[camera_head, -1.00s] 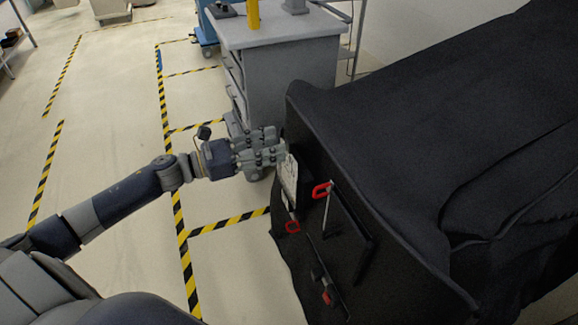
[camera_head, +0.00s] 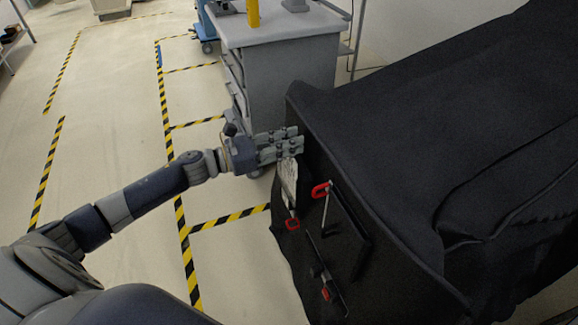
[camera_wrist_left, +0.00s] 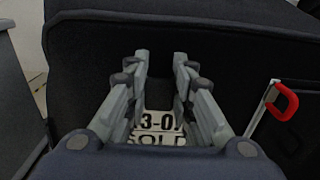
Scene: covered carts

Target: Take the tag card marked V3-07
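A pale tag card (camera_head: 289,184) hangs at the near end of the black-covered cart in the head view. In the left wrist view the card (camera_wrist_left: 158,129) shows low between my fingers, with "3-0" and "SOLD" readable; the rest of its marking is hidden. My left gripper (camera_head: 298,142) is at the card's upper end, beside the cover. In the left wrist view the left gripper (camera_wrist_left: 160,58) has its fingers apart, with dark cover visible between the tips. I cannot tell whether a finger touches the card. My right gripper is not in view.
The black cover (camera_head: 400,130) drapes over the cart on the right. A red-handled piece (camera_head: 321,189) and a dark panel (camera_head: 350,230) sit on its near end. A grey cabinet (camera_head: 285,70) stands behind. Open floor with striped tape lies to the left.

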